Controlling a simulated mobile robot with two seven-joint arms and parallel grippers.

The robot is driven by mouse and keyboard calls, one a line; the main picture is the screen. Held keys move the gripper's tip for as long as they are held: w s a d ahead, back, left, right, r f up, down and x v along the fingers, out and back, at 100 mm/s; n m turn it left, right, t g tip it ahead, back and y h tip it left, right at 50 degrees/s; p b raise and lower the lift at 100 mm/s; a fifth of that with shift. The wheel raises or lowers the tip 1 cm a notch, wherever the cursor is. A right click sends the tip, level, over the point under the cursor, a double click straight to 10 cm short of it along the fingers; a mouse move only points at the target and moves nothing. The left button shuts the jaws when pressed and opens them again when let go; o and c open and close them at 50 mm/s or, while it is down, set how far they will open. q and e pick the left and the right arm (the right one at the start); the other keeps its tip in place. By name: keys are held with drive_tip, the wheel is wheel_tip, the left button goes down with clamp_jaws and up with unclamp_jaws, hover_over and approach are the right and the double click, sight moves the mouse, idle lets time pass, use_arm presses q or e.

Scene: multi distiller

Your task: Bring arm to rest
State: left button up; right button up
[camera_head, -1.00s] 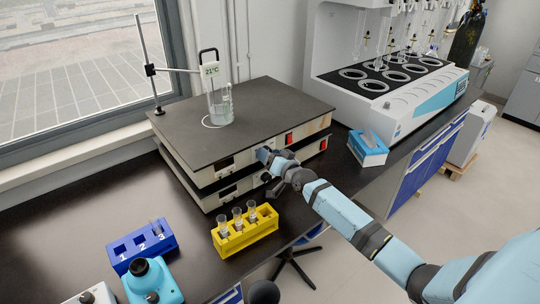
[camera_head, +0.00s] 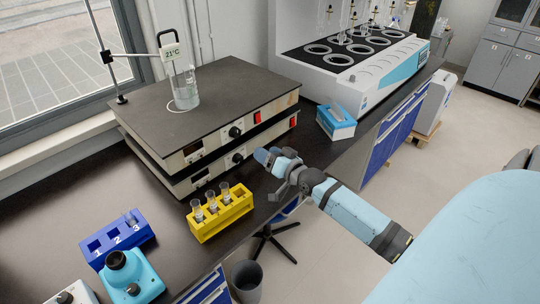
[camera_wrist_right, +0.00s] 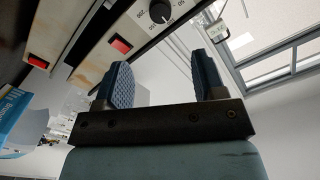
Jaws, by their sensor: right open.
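My right gripper (camera_head: 268,160) is in front of the stacked hot plates (camera_head: 213,87), near the lower right part of their front, above the bench's front edge. In the right wrist view its two blue padded fingers (camera_wrist_right: 160,82) stand wide apart with nothing between them. A hot plate front with a black knob (camera_wrist_right: 160,11) and red switches shows beyond the fingers. My right arm (camera_head: 350,214) reaches in from the lower right. My left gripper is not in view.
A yellow rack (camera_head: 222,222) with glass tubes stands left of the gripper. A blue numbered rack (camera_head: 118,242) is farther left. A blue-white box (camera_head: 336,122) and a multi-position distiller (camera_head: 350,62) stand to the right. A beaker (camera_head: 184,90) stands on the top plate. Free floor lies right.

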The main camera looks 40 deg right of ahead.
drive_tip(key=shift+s, duration=0.4)
drive_tip(key=s+a+f+n+g+p, duration=0.2)
drive_tip(key=s+a+p, duration=0.1)
drive_tip(key=s+a, duration=0.5)
drive_tip(key=s+a+f+n+g+y+p, duration=0.1)
drive_tip(key=s+a+f+n+g+p, duration=0.1)
drive_tip(key=s+a, duration=0.6)
drive_tip(key=s+a+f+n+g+p, duration=0.3)
drive_tip(key=s+a+f+n+p, duration=0.1)
drive_tip(key=s+a, duration=0.4)
drive_tip(key=shift+s+a+y+p, duration=0.15)
drive_tip(key=shift+a+y+p, duration=0.15)
drive_tip(key=shift+p, duration=0.5)
